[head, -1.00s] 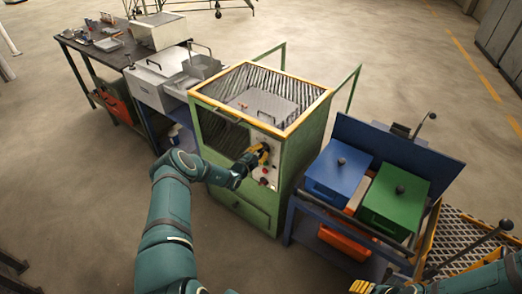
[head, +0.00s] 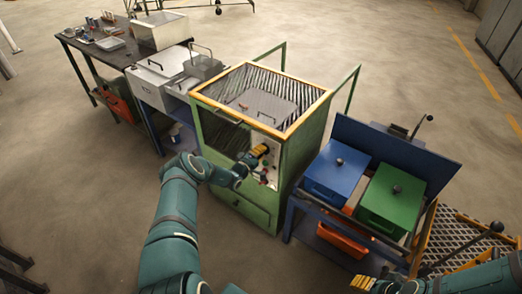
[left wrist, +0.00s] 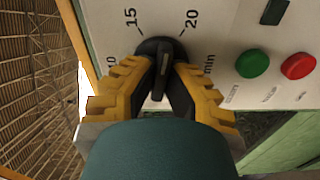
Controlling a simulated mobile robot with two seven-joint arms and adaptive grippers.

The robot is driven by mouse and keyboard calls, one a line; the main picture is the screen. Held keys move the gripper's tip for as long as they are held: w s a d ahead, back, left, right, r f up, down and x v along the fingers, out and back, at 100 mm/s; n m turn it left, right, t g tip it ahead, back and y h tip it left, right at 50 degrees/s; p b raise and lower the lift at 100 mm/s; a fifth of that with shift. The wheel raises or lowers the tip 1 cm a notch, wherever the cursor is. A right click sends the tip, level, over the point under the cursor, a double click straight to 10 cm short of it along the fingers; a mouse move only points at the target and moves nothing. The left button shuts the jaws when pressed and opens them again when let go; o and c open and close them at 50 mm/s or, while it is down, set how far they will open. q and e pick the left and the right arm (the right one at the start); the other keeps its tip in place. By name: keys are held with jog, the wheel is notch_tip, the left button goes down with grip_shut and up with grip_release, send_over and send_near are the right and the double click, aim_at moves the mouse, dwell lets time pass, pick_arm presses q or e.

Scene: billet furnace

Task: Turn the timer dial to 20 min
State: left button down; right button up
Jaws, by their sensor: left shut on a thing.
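The timer dial (left wrist: 160,48) is a black knob with a raised bar on the furnace's pale control panel (left wrist: 222,30). Printed 10, 15 and 20 marks and "min" surround it. The bar points up between the 15 and 20 marks. My left gripper (head: 258,152) is at the front panel of the green furnace. In the left wrist view its yellow and black fingers (left wrist: 161,75) are shut on the dial, one on each side. The fingers hide the dial's lower sides. My right gripper (head: 366,284) shows only partly at the bottom edge, away from the furnace.
A green button (left wrist: 252,64) and a red button (left wrist: 298,66) sit right of the dial. The green furnace (head: 242,213) stands between a grey metal box (head: 152,92) and a cart with a blue box (head: 336,172) and a green box (head: 392,197).

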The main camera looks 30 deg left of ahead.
pick_arm(q)
jog(key=shift+w+r+m+p, duration=0.15)
jog(key=shift+m+p, duration=0.6)
jog(key=shift+m, duration=1.35)
jog(key=c, duration=1)
grip_release()
jog(key=s, duration=0.8)
jog(key=s+a, duration=0.1)
jog(key=s, duration=0.3)
jog(key=shift+s, duration=0.1)
jog(key=shift+d, duration=0.1)
